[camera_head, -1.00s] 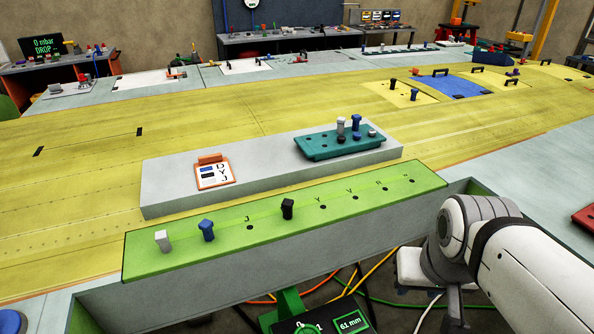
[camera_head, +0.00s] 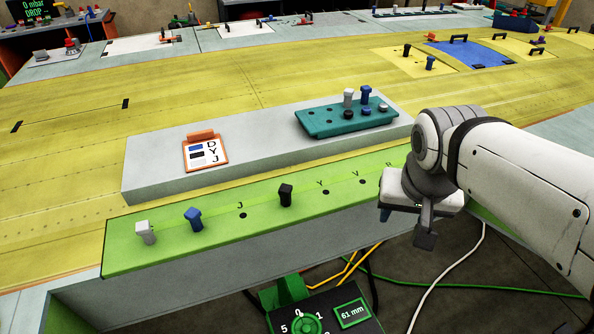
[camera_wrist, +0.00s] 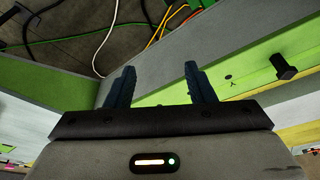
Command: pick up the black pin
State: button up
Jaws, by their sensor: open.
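The black pin (camera_head: 285,195) stands upright in the green strip, to the right of a blue pin (camera_head: 194,219) and a grey pin (camera_head: 146,232). In the wrist view the black pin (camera_wrist: 284,67) shows at the right, beyond the right finger and outside the jaws. My gripper (camera_head: 425,236) hangs at the right, beside the strip's right part, with a clear gap to the pin. In the wrist view its two dark fingers (camera_wrist: 158,80) are spread with nothing between them.
A teal tray (camera_head: 318,130) with grey, blue and black pieces sits on the grey block behind the strip. A clipboard (camera_head: 206,151) lies left of it. A green-framed console (camera_head: 325,317) stands below the strip. Cables run along the floor.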

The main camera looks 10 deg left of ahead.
jog(key=w+a+b, duration=0.3)
jog(key=w+a, duration=0.3)
jog(key=a, duration=0.7)
jog(key=m+t+b, duration=0.1)
send_near(286, 187)
notch_tip(286, 187, down, 3)
jog(key=x, duration=0.3)
jog(key=w+p+x, duration=0.1)
jog(key=x, duration=0.3)
jog(key=shift+c, duration=0.6)
grip_shut()
notch_tip(286, 187, up, 10)
jog(key=shift+r+b, duration=0.1)
jog(key=shift+b, duration=0.25)
